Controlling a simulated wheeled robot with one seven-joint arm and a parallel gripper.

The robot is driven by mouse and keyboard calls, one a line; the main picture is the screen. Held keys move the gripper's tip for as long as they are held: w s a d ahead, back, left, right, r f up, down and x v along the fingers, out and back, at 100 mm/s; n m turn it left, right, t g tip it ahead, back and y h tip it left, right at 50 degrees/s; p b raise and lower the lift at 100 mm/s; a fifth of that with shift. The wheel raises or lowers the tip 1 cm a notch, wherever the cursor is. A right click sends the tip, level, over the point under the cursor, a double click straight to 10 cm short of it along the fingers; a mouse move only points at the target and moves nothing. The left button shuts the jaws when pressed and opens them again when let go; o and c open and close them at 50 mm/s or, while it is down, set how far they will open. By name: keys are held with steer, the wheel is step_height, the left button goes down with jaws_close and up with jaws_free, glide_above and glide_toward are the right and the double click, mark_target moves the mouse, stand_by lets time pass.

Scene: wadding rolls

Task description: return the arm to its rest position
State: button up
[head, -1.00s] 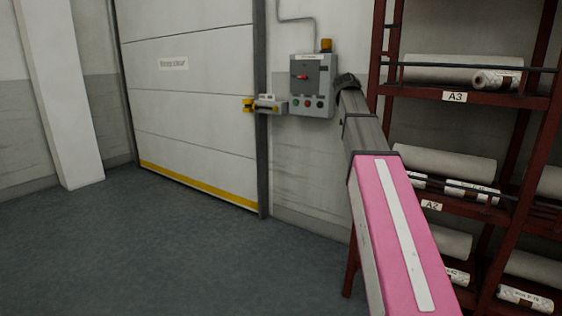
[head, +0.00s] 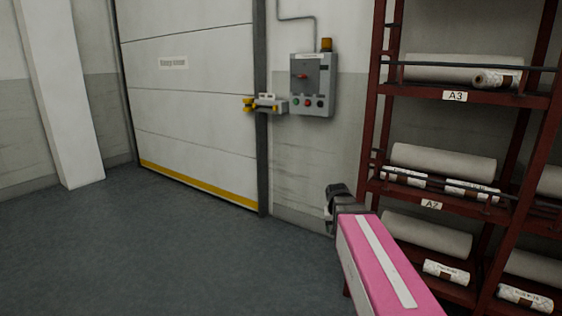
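My arm shows as a pink link with a white stripe at the lower right of the head view. It runs up and left to a dark wrist at its far end. My gripper (head: 331,212) is small and dark there, in front of the lower wall, left of the rack. Its fingers are too small and dark to tell open from shut. I see nothing clearly held in it.
A dark red rack (head: 452,98) with several wadding rolls stands at the right, close to my arm. A grey control box (head: 312,85) hangs on the wall beside a white door (head: 190,95). The floor (head: 150,250) at the left is clear.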

steer(key=s+a+f+n+g+y, duration=0.1)
steer(key=s+a+f+g, duration=0.1)
steer(key=s+f, duration=1)
steer(key=shift+s+a+g+y, duration=0.3)
steer(key=shift+s+a, duration=0.4)
steer(key=shift+s, duration=0.25)
stand_by(0.5)
